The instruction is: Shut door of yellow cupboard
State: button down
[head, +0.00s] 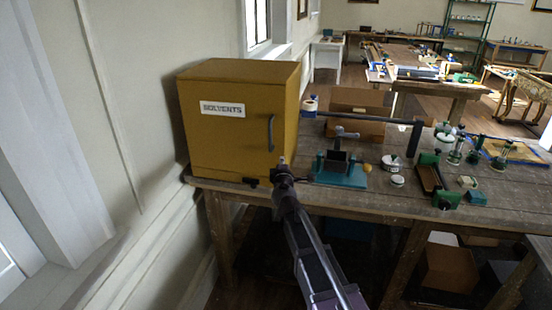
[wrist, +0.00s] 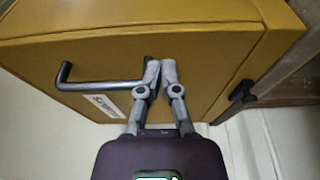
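The yellow cupboard (head: 225,135) with a "SOLVENTS" label stands at the left end of the workbench. Its door faces me and looks shut or nearly shut; I cannot tell whether a narrow gap is left. The dark bar handle (head: 270,133) is on the door's right side; it also shows in the wrist view (wrist: 100,86). My gripper (head: 283,168) is in front of the door's lower right corner. In the wrist view my gripper (wrist: 160,66) has its fingers together with nothing visible between them, right beside the handle's lower end. Whether they touch the door or handle is unclear.
A small black fitting (head: 250,182) is at the cupboard's bottom edge. The wooden workbench (head: 385,205) holds a teal vise (head: 340,168), jars (head: 391,163) and a green-ended tray (head: 431,180) to the right. A wall is close on the left.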

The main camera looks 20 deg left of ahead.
jog(key=s+d, duration=0.1)
jog(key=d, duration=0.5)
jog(key=shift+s+d, duration=0.25)
jog(key=shift+s, duration=0.15)
jog(key=shift+r, duration=0.1)
jog(key=s+d+f+m+g+h, duration=0.25)
jog(key=d+m+h, duration=0.2)
jog(key=d, duration=0.45)
jog(key=s+d+f+m+g+h, duration=0.1)
jog(key=d+f+m+g+h, duration=0.2)
jog(key=d+m, duration=0.45)
jog(key=s+d+f+m+g+h, duration=0.1)
jog(key=s+d+f+m+h, duration=0.2)
jog(key=d, duration=0.8)
jog(key=s+d+f+m+g+y, duration=0.2)
jog(key=s+f+m+g, duration=0.1)
jog(key=s, duration=0.6)
jog(key=s+d+f+m+g+y, duration=0.2)
jog(key=s+f+g, duration=0.4)
jog(key=s, duration=0.3)
jog(key=shift+s+d+f+m+g+y+p, duration=0.25)
jog(key=shift+s+d+m+g+y+p, duration=0.15)
jog(key=shift+m+g+y, duration=0.4)
